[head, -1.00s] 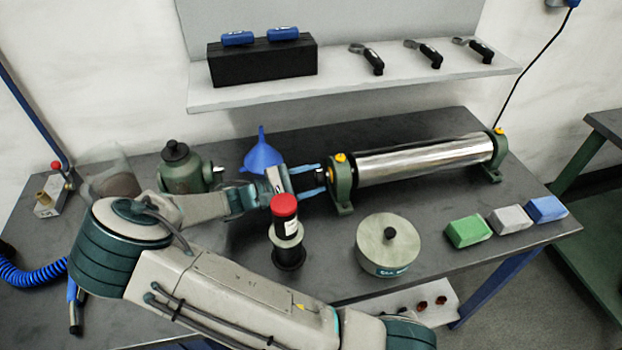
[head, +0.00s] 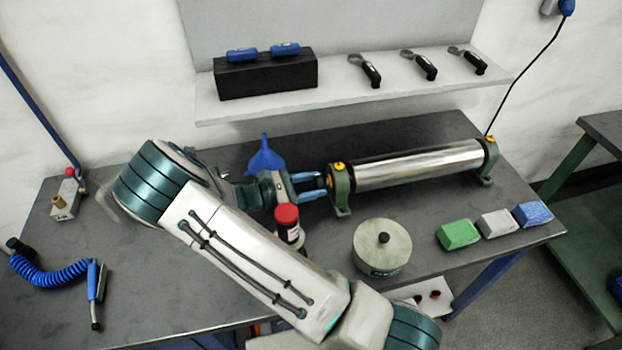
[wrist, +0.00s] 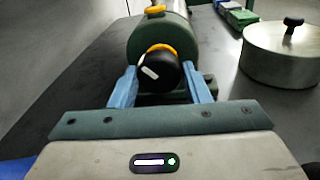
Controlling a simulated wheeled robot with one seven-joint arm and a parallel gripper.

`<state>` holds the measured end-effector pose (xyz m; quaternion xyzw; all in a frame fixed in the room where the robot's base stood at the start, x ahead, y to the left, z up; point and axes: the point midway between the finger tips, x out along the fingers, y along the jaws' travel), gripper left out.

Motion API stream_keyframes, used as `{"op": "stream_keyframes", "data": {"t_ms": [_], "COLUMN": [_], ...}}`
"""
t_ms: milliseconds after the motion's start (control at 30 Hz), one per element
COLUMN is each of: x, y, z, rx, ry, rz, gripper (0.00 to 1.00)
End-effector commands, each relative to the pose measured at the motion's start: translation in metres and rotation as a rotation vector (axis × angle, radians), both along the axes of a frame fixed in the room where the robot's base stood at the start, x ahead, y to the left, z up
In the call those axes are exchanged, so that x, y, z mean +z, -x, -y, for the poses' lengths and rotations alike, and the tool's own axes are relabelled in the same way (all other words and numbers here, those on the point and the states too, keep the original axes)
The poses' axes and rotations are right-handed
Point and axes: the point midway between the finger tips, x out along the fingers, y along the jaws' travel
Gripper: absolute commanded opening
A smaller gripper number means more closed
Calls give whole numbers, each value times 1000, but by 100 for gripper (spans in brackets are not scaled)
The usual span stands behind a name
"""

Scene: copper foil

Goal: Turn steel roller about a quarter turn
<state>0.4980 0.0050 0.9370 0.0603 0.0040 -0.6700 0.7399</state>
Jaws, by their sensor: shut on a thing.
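The steel roller (head: 418,169) is a shiny cylinder lying between two green end stands on the bench. Its near stand (head: 341,189) has a yellow cap on top. My gripper (head: 316,186) is at the roller's left end. In the wrist view, my gripper's blue fingers (wrist: 160,88) are on either side of a black knob (wrist: 158,72) with a white mark, in front of the green stand (wrist: 158,33). The fingers are shut on this knob. The white mark slants toward the upper left.
A blue funnel (head: 265,158) stands just behind my gripper. A red-capped bottle (head: 287,217) is close in front of it. A round lidded tin (head: 382,246) and green, grey and blue blocks (head: 458,234) lie in front of the roller. A shelf (head: 360,89) is behind.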

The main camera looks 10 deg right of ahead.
Motion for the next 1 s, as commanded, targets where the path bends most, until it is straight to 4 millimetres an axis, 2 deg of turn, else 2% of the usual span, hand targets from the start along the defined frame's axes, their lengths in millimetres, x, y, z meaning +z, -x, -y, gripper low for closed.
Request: {"op": "stream_keyframes", "data": {"t_ms": [600, 1000], "x": [3, 2], "y": [-2, -2], "z": [1, 0], "rx": [-1, 0], "ry": [-2, 0], "rz": [-578, -840], "gripper": [20, 20]}}
